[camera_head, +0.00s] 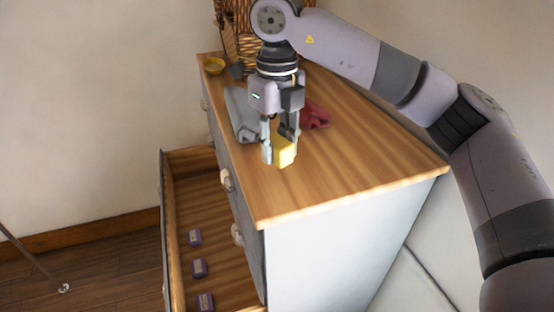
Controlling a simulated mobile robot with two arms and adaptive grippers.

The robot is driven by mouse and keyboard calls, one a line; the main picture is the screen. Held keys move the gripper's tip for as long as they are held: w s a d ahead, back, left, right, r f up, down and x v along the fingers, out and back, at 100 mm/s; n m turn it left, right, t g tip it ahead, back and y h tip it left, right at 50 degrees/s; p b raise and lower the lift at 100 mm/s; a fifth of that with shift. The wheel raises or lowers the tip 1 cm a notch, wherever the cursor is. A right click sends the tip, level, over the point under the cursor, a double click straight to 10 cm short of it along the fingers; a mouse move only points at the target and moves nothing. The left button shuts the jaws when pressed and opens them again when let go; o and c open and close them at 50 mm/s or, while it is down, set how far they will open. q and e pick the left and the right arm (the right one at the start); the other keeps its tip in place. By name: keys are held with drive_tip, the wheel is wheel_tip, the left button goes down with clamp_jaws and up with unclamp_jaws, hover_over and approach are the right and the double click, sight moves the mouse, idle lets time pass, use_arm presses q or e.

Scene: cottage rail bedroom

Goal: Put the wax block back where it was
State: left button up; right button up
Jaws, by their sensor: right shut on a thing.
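The yellow wax block (284,154) is held between the fingertips of my right gripper (279,150), over the wooden top of the dresser (350,165). I cannot tell whether the block touches the top. The gripper points straight down and partly hides the block. Below, a dresser drawer (185,162) stands pulled out to the left. My left gripper is not in view.
A grey cloth (242,115) and a red cloth (316,117) lie on the dresser top behind my gripper. The front right of the top is clear.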

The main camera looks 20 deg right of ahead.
sight(277, 177)
drive_tip(key=shift+s+f, duration=0.1)
drive_tip(key=shift+f, duration=0.45)
wheel_tip(277, 177, down, 2)
drive_tip(key=shift+f+p, duration=0.25)
drive_tip(key=shift+p, duration=0.5)
drive_tip(key=shift+f, duration=0.45)
drive_tip(key=shift+f+b, duration=0.15)
drive_tip(key=shift+b, duration=0.15)
drive_tip(key=o, duration=0.7)
drive_tip(key=shift+c, duration=0.2)
drive_tip(key=o, duration=0.4)
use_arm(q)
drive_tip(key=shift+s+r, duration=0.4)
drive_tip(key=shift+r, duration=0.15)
